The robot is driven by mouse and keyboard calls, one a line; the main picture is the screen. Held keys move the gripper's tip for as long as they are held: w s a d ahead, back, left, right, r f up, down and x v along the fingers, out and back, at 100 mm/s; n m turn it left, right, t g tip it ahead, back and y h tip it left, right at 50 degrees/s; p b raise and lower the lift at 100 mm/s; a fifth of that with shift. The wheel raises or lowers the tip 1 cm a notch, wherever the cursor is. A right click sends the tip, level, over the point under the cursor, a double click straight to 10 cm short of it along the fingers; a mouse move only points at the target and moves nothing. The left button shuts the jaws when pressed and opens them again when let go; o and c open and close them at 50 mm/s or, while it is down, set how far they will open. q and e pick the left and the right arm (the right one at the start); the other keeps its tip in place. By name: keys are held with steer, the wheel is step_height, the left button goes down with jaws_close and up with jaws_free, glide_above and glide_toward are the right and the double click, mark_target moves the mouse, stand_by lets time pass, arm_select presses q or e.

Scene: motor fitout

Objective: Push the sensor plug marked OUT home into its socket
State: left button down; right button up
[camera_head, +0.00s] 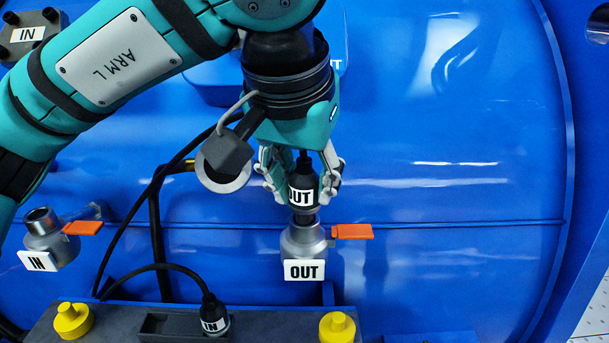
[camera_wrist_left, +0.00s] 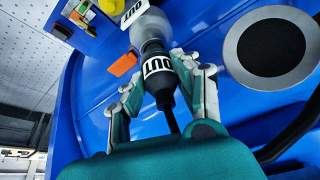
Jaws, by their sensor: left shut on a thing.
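The black sensor plug with a white OUT band (camera_head: 301,188) stands upright at the mouth of the grey metal socket marked OUT (camera_head: 303,240). My left gripper (camera_head: 302,180) is shut on the plug from above, one finger on each side. The left wrist view also shows the plug (camera_wrist_left: 158,80) between the fingers, lined up with the metal socket (camera_wrist_left: 150,28). The plug's lower end meets the socket top; how deep it sits I cannot tell. My right gripper is in neither view.
An orange lever (camera_head: 352,232) sticks out right of the OUT socket. The IN socket (camera_head: 45,240) is at the left with its own orange lever. The IN plug (camera_head: 213,317) rests in a dark holder between yellow knobs (camera_head: 337,328). Black cables hang left of the gripper.

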arm_select(q)
steer(key=shift+f+b, duration=0.55)
steer(key=shift+f, duration=0.35)
steer(key=c, duration=0.9)
jaws_free()
steer(key=v, duration=1.2)
